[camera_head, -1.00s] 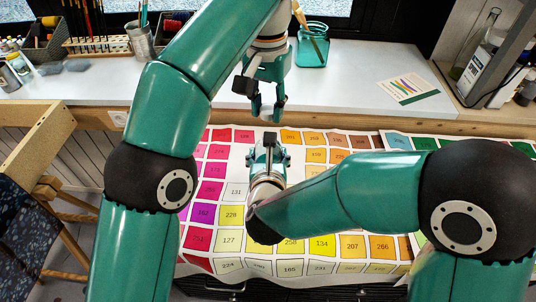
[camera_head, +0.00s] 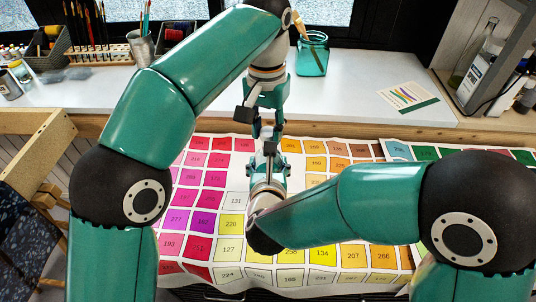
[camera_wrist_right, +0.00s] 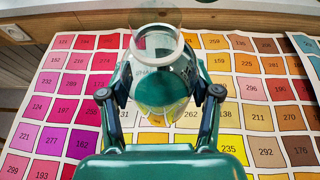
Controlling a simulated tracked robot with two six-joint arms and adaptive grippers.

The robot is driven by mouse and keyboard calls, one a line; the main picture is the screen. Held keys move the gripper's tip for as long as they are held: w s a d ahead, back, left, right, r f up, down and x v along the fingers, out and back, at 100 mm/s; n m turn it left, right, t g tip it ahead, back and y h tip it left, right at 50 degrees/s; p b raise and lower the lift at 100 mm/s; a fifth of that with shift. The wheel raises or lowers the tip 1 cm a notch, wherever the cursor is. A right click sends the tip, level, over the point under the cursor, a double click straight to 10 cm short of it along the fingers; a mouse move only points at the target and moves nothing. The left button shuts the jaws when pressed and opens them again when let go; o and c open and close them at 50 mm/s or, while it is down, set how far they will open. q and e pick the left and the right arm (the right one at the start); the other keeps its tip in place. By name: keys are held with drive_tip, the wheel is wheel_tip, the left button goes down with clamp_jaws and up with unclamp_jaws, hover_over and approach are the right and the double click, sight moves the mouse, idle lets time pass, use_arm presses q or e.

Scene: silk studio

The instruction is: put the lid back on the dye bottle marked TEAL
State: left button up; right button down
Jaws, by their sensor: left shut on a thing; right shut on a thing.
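My right gripper (camera_head: 269,158) is over the colour chart. In the right wrist view its two fingers (camera_wrist_right: 160,95) are shut around a clear, rounded glass bottle (camera_wrist_right: 160,85), the dye bottle, with a pale ring near its top. A see-through round part (camera_wrist_right: 156,17) shows above the ring; I cannot tell whether it is the lid. No TEAL marking can be read. My left gripper (camera_head: 264,133) points down just above the right gripper, its fingers close together. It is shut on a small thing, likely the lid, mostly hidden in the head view. Contact between lid and bottle cannot be seen.
A teal glass jar with a brush (camera_head: 312,58) stands behind my grippers. A card (camera_head: 407,95) lies at right. A metal cup of brushes (camera_head: 143,47) and a brush rack (camera_head: 98,57) stand at left.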

use_arm(q)
drive_tip(key=shift+f, duration=0.2)
idle(0.3)
drive_tip(key=shift+f, duration=0.75)
drive_tip(key=shift+f, duration=0.55)
